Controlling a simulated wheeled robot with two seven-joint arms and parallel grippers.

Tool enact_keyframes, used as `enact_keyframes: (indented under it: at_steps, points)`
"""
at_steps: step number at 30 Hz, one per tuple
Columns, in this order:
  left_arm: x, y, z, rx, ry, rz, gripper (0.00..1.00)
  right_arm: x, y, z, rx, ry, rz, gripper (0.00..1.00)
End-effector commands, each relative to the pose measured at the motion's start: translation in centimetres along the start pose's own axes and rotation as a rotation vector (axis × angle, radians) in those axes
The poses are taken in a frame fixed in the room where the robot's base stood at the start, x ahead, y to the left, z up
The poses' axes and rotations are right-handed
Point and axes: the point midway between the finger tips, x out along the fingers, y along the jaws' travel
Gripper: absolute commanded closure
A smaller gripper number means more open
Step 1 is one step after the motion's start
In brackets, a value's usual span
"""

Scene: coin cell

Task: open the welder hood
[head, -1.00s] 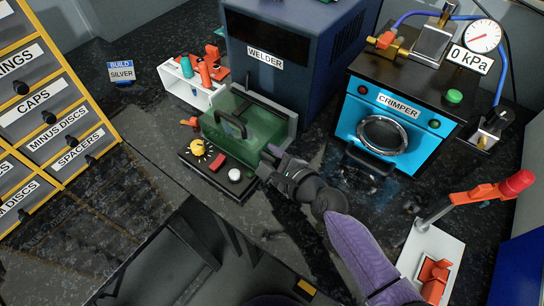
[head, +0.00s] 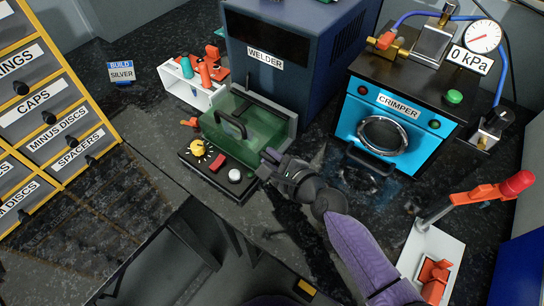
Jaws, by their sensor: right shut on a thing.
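The welder (head: 285,65) is a dark blue box at the back. Its hood (head: 252,128) is a see-through green cover with a black bar handle (head: 230,125) on its front, and it sits down over the welding spot. My right gripper (head: 268,162) is at the hood's front right corner, close to the white knob, to the right of and below the handle and apart from it. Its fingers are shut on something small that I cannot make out. My left gripper is not in view.
In front of the hood a black panel carries a yellow dial (head: 197,148), a red switch (head: 218,163) and a white knob (head: 235,175). A white rack (head: 185,88) stands behind left. The blue crimper (head: 390,125) is to the right, a lever press (head: 430,260) nearer.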

Motion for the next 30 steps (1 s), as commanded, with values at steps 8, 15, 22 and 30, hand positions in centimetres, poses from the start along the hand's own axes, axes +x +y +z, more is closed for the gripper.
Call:
enact_keyframes:
  at_steps: [8,15,22,30]
  points:
    - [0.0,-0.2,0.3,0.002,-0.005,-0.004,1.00,0.0,0.0,0.0,0.000,0.001,0.001,1.00]
    - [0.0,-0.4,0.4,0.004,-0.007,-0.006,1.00,0.0,0.0,-0.1,0.000,0.001,0.001,1.00]
    - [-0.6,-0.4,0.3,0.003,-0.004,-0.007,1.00,-0.1,-0.2,0.2,0.018,0.001,0.009,1.00]
    - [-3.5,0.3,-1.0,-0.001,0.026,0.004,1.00,-0.7,-1.8,1.7,0.150,0.000,0.060,1.00]
